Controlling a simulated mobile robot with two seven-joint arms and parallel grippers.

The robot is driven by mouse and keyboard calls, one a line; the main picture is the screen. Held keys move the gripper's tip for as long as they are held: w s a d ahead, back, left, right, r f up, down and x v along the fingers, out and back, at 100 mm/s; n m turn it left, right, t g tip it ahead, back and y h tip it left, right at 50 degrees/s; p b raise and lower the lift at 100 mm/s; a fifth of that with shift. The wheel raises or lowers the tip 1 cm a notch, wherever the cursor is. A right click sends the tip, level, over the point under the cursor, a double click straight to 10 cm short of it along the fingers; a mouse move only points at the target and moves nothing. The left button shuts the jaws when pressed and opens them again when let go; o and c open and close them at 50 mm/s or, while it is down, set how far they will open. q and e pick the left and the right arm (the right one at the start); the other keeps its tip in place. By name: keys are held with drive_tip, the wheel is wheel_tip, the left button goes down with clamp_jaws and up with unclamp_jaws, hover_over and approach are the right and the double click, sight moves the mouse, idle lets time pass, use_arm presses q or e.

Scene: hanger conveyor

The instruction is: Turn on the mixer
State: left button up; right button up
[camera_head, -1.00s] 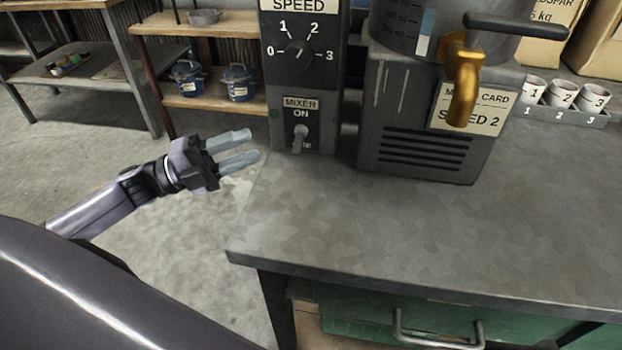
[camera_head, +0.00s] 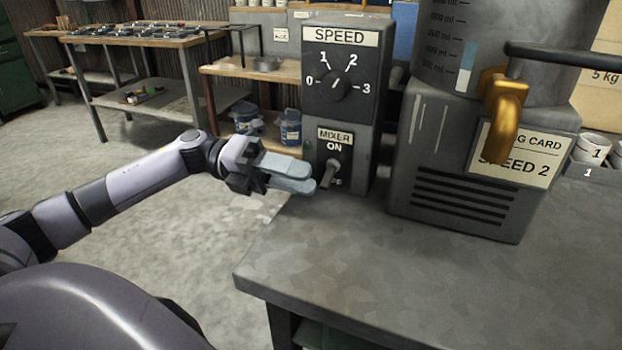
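The mixer's control box has a SPEED dial (camera_head: 335,85) marked 0 to 3; I cannot clearly read its setting. Below it is the MIXER toggle switch (camera_head: 328,174), its lever slanting down toward the partly hidden lower label, away from ON. The mixer body (camera_head: 455,160) stands to the right on the bench. My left gripper (camera_head: 313,177) is just left of the lever, fingers pointing at it, with no clear gap between them and nothing held. I cannot tell whether the fingertips touch the lever. My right gripper is out of view.
A card (camera_head: 515,152) reading SPEED 2 and a brass spout (camera_head: 505,115) are on the mixer's front. White numbered cups (camera_head: 594,149) stand at the right. The bench top (camera_head: 380,270) is clear in front. Shelves with blue pots (camera_head: 290,128) stand behind.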

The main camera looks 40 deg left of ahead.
sight(328, 179)
use_arm(q)
drive_tip(key=shift+x, duration=1)
drive_tip(key=shift+w+d, duration=0.1)
drive_tip(key=shift+d, duration=0.05)
clamp_jaws()
